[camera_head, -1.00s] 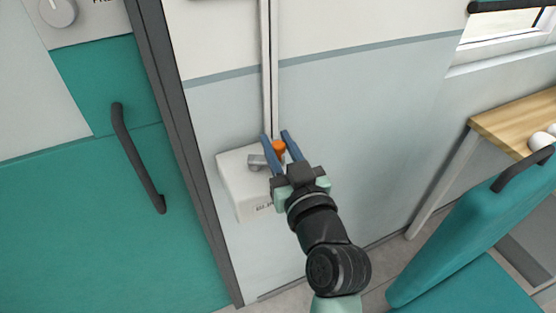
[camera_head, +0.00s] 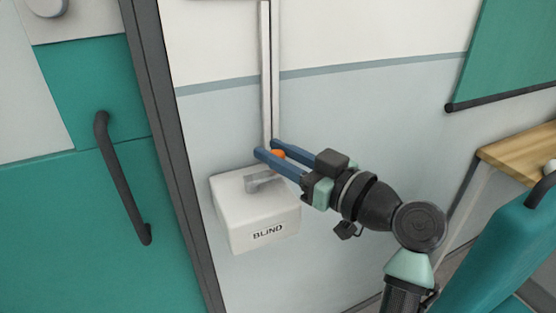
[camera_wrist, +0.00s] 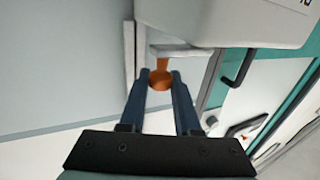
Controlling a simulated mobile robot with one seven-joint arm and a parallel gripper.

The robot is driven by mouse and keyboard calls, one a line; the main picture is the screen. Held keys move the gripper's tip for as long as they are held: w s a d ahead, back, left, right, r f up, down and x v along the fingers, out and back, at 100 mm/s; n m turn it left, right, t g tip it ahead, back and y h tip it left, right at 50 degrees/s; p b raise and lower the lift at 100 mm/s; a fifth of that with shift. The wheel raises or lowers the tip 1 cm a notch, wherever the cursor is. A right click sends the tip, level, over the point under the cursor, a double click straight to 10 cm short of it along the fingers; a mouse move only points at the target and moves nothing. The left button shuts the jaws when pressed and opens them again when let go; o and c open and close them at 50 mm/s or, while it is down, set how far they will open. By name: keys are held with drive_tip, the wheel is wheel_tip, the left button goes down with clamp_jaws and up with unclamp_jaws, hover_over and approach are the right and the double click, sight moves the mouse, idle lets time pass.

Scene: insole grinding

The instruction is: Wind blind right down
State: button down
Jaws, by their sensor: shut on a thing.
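A white box labelled BLIND (camera_head: 258,222) is fixed to the wall, with a grey crank arm (camera_head: 262,182) on its top. The crank ends in an orange knob (camera_head: 278,154). My gripper (camera_head: 268,149) is shut on the knob, one blue finger on each side. In the wrist view the orange knob (camera_wrist: 161,80) sits between the two fingertips, below the white box (camera_wrist: 228,18). The green blind (camera_head: 512,55) hangs at the upper right, its dark bottom bar (camera_head: 500,101) above the wooden table. Its upper part is out of view.
A teal door with a dark handle (camera_head: 121,180) stands left of the box, beside a dark frame. A white vertical channel (camera_head: 266,75) runs up the wall above the box. A wooden table (camera_head: 515,152) and a teal chair (camera_head: 510,238) stand at the right.

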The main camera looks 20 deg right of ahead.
idle(0.4)
drive_tip(key=c, duration=0.6)
unclamp_jaws()
drive_tip(key=shift+w, duration=0.1)
drive_tip(key=v, duration=1.3)
